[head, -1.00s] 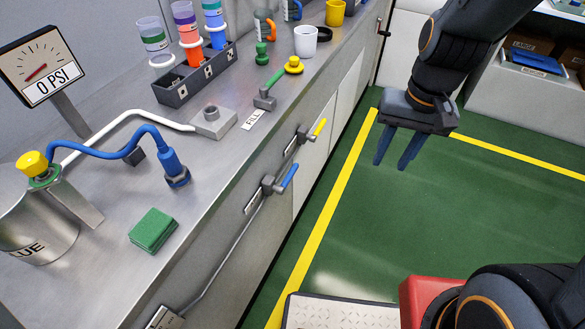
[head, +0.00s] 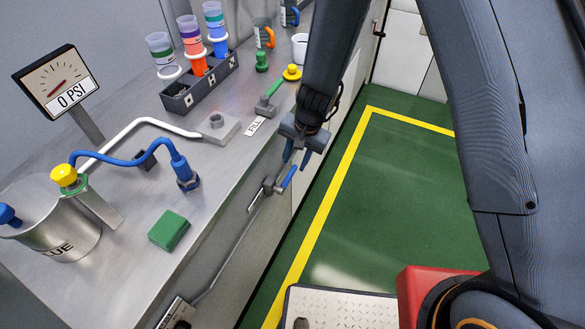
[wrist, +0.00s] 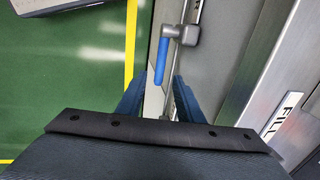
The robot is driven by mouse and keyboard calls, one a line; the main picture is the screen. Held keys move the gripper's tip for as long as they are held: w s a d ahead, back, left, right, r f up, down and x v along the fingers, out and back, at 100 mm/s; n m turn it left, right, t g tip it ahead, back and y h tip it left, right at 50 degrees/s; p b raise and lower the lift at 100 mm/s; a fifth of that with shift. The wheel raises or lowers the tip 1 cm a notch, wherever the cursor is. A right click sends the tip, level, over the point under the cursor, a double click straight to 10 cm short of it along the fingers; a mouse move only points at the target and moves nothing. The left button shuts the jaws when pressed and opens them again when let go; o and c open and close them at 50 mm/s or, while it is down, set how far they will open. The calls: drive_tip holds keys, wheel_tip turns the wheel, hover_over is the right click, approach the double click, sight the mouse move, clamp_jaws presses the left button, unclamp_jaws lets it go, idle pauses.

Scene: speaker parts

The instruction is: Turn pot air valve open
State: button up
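A valve with a blue lever handle (head: 288,178) is on the front face of the bench, with a pipe running down from it. In the wrist view the blue handle (wrist: 162,62) lies ahead of the fingertips, attached to a grey valve body (wrist: 189,35). I cannot read a label naming the pot air valve. My gripper (head: 296,160) is open and empty, fingers pointing down beside the bench front, just above the blue handle in the head view. Both fingers (wrist: 161,76) show apart in the wrist view.
The metal pot (head: 62,235) with a yellow cap stands at the bench's left, near a gauge (head: 62,85) reading 0 PSI. A green block (head: 169,230), a blue hose (head: 125,160) and a cup rack (head: 195,90) are on the bench.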

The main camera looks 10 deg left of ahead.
sight(291, 172)
drive_tip(key=shift+w+a+f, duration=0.1)
drive_tip(key=shift+a+f, duration=0.05)
drive_tip(key=shift+f, duration=0.75)
drive_tip(key=shift+a+f, duration=0.2)
drive_tip(key=shift+f, duration=0.75)
drive_tip(key=shift+w+a+f, duration=0.1)
drive_tip(key=shift+a+f, duration=0.05)
drive_tip(key=shift+f, duration=0.75)
drive_tip(key=shift+c, duration=0.4)
clamp_jaws()
